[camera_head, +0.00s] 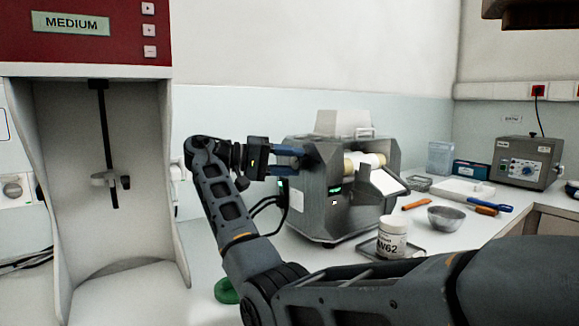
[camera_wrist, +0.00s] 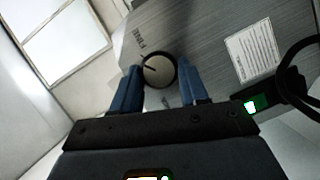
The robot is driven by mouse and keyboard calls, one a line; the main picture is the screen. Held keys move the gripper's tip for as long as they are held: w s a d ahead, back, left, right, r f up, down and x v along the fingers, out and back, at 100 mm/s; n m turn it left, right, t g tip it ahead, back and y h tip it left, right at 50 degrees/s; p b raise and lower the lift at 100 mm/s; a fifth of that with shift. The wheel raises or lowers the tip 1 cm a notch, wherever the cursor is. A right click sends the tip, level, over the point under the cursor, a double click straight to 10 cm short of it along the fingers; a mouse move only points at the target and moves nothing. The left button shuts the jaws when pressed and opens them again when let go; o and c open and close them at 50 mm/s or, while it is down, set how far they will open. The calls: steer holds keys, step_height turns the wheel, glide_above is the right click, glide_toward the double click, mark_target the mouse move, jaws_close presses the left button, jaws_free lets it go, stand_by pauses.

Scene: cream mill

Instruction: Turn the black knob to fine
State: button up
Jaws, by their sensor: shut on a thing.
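The black knob (camera_wrist: 159,71) has a pale round face and a dark pointer mark at its left side. It sits on the grey metal side of the cream mill (camera_head: 318,214), and the mill side fills much of the wrist view (camera_wrist: 205,45). A small printed word, seemingly "FINE", is just above and left of the knob. My gripper (camera_wrist: 159,76) has its two blue fingers on either side of the knob, shut on it. In the head view my gripper (camera_head: 297,161) reaches the mill's upper left side, and the knob cannot be made out there.
A white jar (camera_head: 392,238) stands on a dark tray in front of the mill. A steel bowl (camera_head: 445,218), an orange-handled tool (camera_head: 416,204) and a grey control box (camera_head: 526,162) are to the right. A tall machine with a "MEDIUM" sign (camera_head: 70,23) stands left. Black cables run beside the mill.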

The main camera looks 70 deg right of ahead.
steer(key=shift+m, duration=0.4)
steer(key=shift+t, duration=0.3)
steer(key=o, duration=1.1)
steer(key=shift+c, duration=0.2)
